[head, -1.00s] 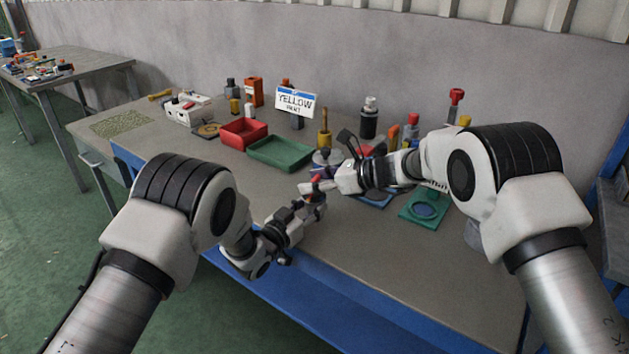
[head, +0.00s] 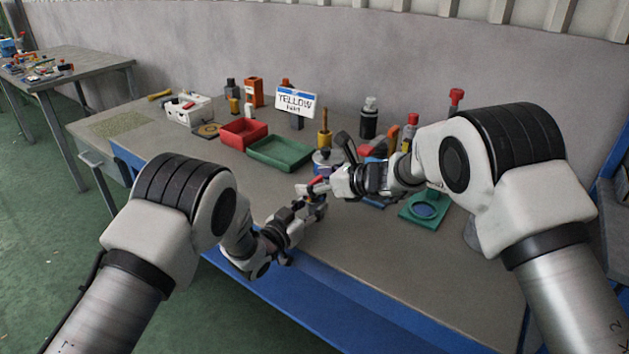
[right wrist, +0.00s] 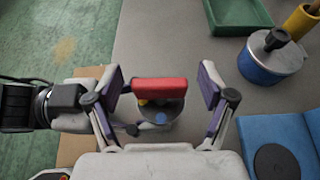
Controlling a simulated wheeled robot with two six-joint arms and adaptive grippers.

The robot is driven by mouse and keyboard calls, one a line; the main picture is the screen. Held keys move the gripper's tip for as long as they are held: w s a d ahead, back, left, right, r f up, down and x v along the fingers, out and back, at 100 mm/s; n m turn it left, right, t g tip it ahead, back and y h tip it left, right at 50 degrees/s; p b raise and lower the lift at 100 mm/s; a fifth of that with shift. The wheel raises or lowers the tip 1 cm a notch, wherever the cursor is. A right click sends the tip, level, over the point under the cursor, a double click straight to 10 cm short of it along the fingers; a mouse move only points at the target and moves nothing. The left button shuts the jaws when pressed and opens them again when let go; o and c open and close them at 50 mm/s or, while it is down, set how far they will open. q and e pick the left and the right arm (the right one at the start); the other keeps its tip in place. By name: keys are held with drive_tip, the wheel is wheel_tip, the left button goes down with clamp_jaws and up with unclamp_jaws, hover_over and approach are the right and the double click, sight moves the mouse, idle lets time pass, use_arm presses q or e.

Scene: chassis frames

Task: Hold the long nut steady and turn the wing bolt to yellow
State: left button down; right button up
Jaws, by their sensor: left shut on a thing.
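The wing bolt's red wing (right wrist: 160,91) lies as a bar across the right wrist view, above a round dark part with a blue spot (right wrist: 160,118) and a bit of yellow. It shows small and red in the head view (head: 318,181). My right gripper (head: 308,188) is above it and open; in the right wrist view its two fingers (right wrist: 161,88) stand apart on either side of the red wing, with gaps. My left gripper (head: 314,207) is below, shut on the long nut, which is mostly hidden by the grippers.
A sign reading YELLOW (head: 296,101) stands behind. A green tray (head: 285,153), a red bin (head: 243,132) and a blue round container (right wrist: 270,62) are beyond the grippers. The front right of the bench is bare.

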drive_tip(key=shift+d, duration=0.1)
drive_tip(key=v, duration=1.2)
use_arm(q)
drive_tip(key=c, duration=0.6)
unclamp_jaws()
drive_tip(key=shift+o, duration=0.2)
drive_tip(key=shift+a, duration=0.1)
